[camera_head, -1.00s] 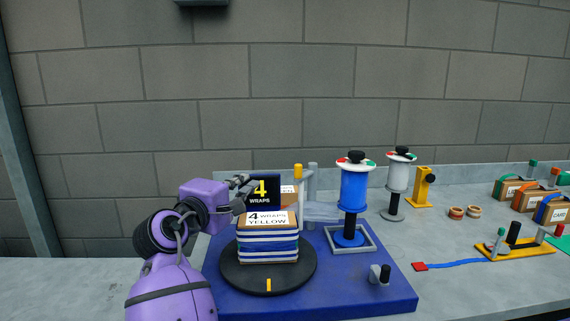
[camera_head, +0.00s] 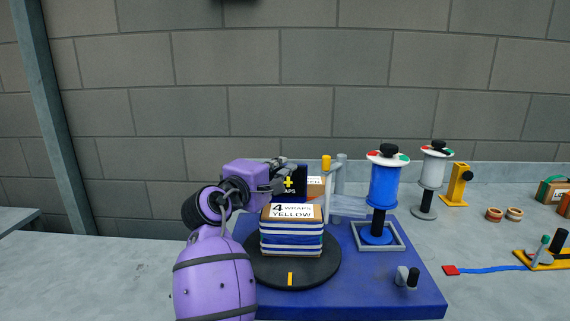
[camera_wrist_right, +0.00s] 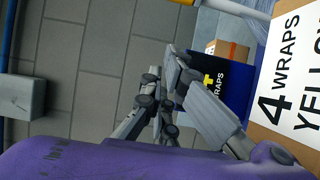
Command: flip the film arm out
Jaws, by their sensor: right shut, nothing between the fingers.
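The film arm (camera_head: 327,182), a pale upright bar with a yellow top, stands at the back of the blue wrapping base beside a grey post (camera_head: 341,172). Clear film stretches from there toward the blue film roll (camera_head: 384,187). The box (camera_head: 291,212), labelled "4 WRAPS YELLOW" and banded blue and white, sits on the black turntable (camera_head: 264,271). My right gripper (camera_head: 282,177) is shut and empty, above the box's back left, in front of the dark "WRAPS" sign (camera_head: 297,195). In the right wrist view, the gripper (camera_wrist_right: 166,72) overlaps that sign. My left gripper is out of view.
A grey-white roll (camera_head: 432,172) and a yellow stand (camera_head: 456,186) are at the back right. A small grey knob (camera_head: 408,277) is on the base's front right corner. Brown rings (camera_head: 494,214) lie farther right.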

